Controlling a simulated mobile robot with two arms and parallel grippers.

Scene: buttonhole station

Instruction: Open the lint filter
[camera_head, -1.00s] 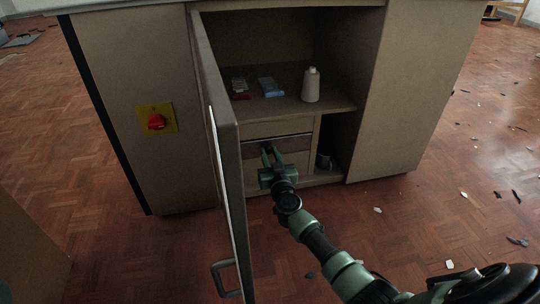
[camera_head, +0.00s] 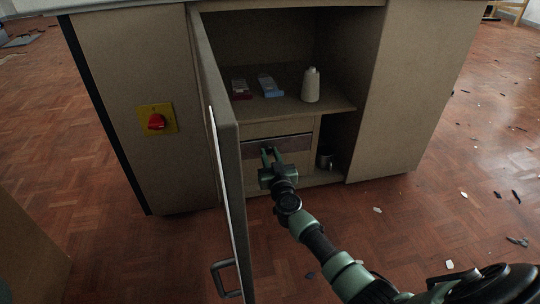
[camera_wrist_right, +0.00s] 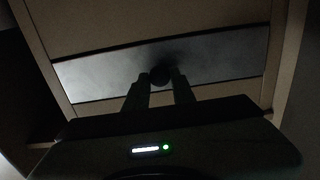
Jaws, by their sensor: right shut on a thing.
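The lint filter front shows as a dark grey strip (camera_head: 292,143) across a beige panel, low inside the open cabinet. In the right wrist view the strip (camera_wrist_right: 215,62) runs across the picture, with a round dark knob (camera_wrist_right: 160,75) at its middle. My right gripper (camera_head: 270,153) reaches into the cabinet to the strip. In the wrist view its two fingertips (camera_wrist_right: 161,80) stand on either side of the knob, shut on it. The strip looks flush with the panel; I cannot see any gap. My left gripper is not in view.
The cabinet door (camera_head: 220,130) stands open on the left, close to my right arm. The shelf (camera_head: 290,107) above holds a cream thread cone (camera_head: 311,86), a blue packet (camera_head: 270,86) and a red packet (camera_head: 240,89). A grey cup-like thing (camera_head: 325,160) stands right of the panel.

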